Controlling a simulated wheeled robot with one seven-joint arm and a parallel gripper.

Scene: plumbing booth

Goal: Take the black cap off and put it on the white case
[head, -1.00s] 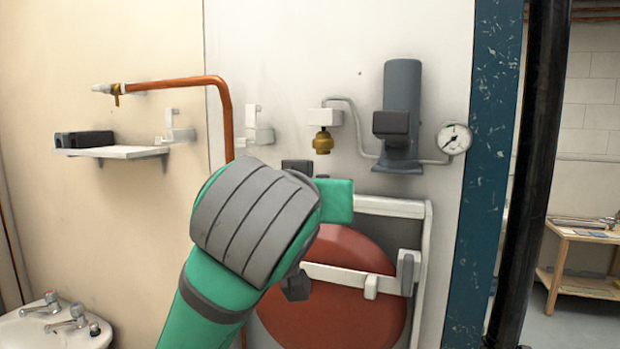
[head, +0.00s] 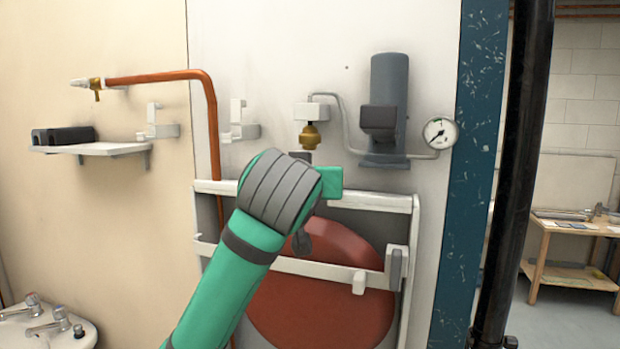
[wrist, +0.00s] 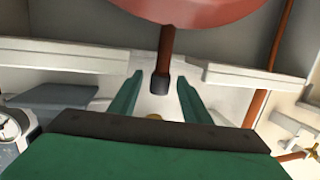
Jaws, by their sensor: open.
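In the wrist view the black cap (wrist: 160,84) sits on the end of a dark reddish stem that runs from the red tank (wrist: 185,10). My gripper (wrist: 158,90) is open. Its two green fingers stand one on each side of the cap, with a visible gap on both sides.
A white frame (head: 402,205) surrounds the red tank below my wrist. A grey cylinder (head: 389,80) and a gauge (head: 440,133) are to the right. A copper pipe (head: 212,130) and a shelf (head: 98,148) are to the left.

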